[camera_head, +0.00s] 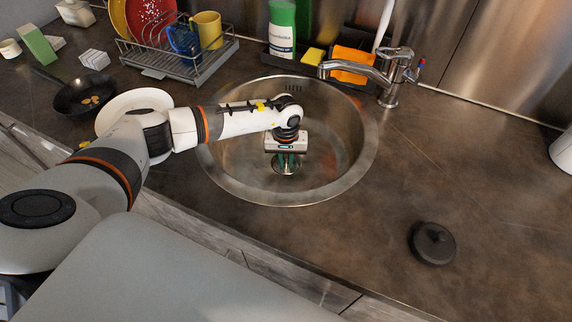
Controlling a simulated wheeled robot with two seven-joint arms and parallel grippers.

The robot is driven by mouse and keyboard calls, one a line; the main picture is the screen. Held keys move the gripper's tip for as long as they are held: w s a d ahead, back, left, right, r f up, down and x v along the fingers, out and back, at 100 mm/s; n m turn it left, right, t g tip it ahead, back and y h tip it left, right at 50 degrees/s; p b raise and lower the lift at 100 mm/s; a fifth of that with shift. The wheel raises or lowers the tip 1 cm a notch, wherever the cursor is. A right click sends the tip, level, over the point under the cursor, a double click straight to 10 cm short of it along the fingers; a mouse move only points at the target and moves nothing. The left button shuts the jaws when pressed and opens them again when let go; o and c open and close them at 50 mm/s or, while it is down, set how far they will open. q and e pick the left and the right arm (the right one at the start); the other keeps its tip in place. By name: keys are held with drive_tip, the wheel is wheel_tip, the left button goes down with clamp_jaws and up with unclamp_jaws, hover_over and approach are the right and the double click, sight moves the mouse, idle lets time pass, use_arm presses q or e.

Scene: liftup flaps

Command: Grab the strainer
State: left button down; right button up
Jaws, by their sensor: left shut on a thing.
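My left gripper (287,161) points down inside the round metal sink (347,170), near the middle of the basin. It is shut on the strainer (287,169), a small round metal piece at the sink's bottom. The gripper body hides the upper part of the strainer. I cannot tell whether the strainer is lifted off the drain. My right gripper is not in view.
A faucet (392,78) stands behind the sink at the right. A dish rack (180,60) with plates and cups is at the back left. A pan (84,95) lies at the left. A dark round lid (432,243) sits on the counter at right; the counter around it is clear.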

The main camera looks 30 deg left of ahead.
sight(286, 156)
use_arm(q)
drive_tip(key=shift+r, duration=0.1)
wheel_tip(286, 156, up, 9)
drive_tip(key=shift+r+b, duration=0.1)
drive_tip(key=shift+b, duration=0.35)
drive_tip(key=shift+r, duration=0.35)
wheel_tip(286, 156, up, 14)
drive_tip(key=p, duration=1.4)
drive_tip(key=shift+r, duration=0.1)
